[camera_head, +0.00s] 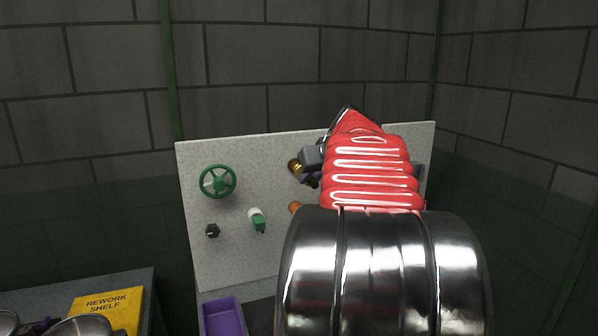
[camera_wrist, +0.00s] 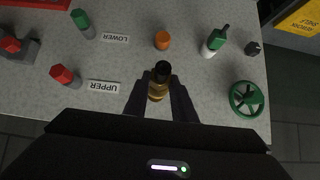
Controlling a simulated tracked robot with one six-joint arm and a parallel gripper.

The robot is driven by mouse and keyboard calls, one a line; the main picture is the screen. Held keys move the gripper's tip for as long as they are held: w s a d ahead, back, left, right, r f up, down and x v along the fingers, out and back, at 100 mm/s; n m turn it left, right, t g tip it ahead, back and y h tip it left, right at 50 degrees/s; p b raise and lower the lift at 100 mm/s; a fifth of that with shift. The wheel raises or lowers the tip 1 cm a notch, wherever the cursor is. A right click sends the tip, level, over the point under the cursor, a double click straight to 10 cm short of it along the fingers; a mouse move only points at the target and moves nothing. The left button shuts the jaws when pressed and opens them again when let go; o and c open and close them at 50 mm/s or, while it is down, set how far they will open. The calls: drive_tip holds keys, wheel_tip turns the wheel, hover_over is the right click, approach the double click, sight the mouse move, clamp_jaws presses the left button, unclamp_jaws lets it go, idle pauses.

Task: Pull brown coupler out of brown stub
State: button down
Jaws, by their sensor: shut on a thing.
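The brown coupler (camera_wrist: 157,89) shows as a brass-brown body with a black end between the two dark fingers of my gripper (camera_wrist: 162,79) in the wrist view. My gripper is shut on it. In the head view my gripper (camera_head: 311,160) is at the upper middle of the pale panel, beside a brass-brown ring (camera_head: 294,166). The fingers and arm cover most of the place where coupler and brown stub meet. I cannot tell where the stub ends and the coupler begins, or whether they are apart.
The pale panel (camera_head: 222,255) also bears a green handwheel (camera_head: 217,181), a green coupler (camera_head: 258,224) on a white stub, an orange stub (camera_wrist: 162,40) and a black knob (camera_head: 212,231). Red and green fittings sit by UPPER and LOWER labels. A purple bin (camera_head: 223,318) stands below.

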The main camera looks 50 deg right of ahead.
drive_tip(key=shift+s+a, duration=0.15)
drive_tip(key=shift+s, duration=0.05)
drive_tip(key=shift+s+a, duration=0.2)
drive_tip(key=shift+s, duration=0.1)
drive_tip(key=shift+s+a, duration=0.1)
drive_tip(key=shift+s, duration=0.05)
